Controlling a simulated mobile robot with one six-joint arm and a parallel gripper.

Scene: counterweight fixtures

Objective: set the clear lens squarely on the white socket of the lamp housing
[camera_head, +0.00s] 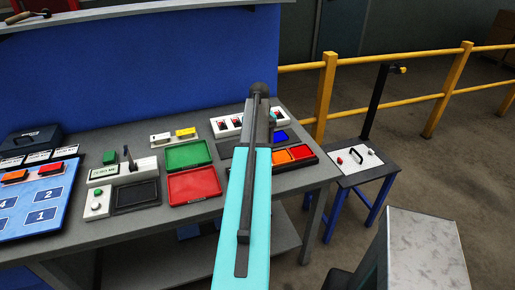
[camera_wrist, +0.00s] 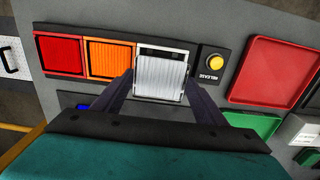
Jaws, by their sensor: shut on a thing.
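The lamp housing (camera_wrist: 138,41) is a dark strip with a red lens (camera_wrist: 60,55), an orange lens (camera_wrist: 110,58) and a yellow RELEASE button (camera_wrist: 215,61) in the wrist view. My gripper (camera_wrist: 160,80) is shut on the clear lens (camera_wrist: 158,75), a ribbed whitish square, with one finger on each side. The clear lens is over the place between the orange lens and the button. It looks larger and overhangs the housing's near edge. The white socket is mostly or wholly hidden beneath it; I cannot tell whether they touch. In the head view my arm hides gripper and clear lens.
A red tray (camera_head: 195,184) and a green tray (camera_head: 188,155) lie left of my arm on the grey bench (camera_head: 150,218). A blue piece (camera_head: 280,136) sits behind the housing. A white switch box (camera_head: 228,125) stands further back. A yellow rail (camera_head: 327,90) runs behind right.

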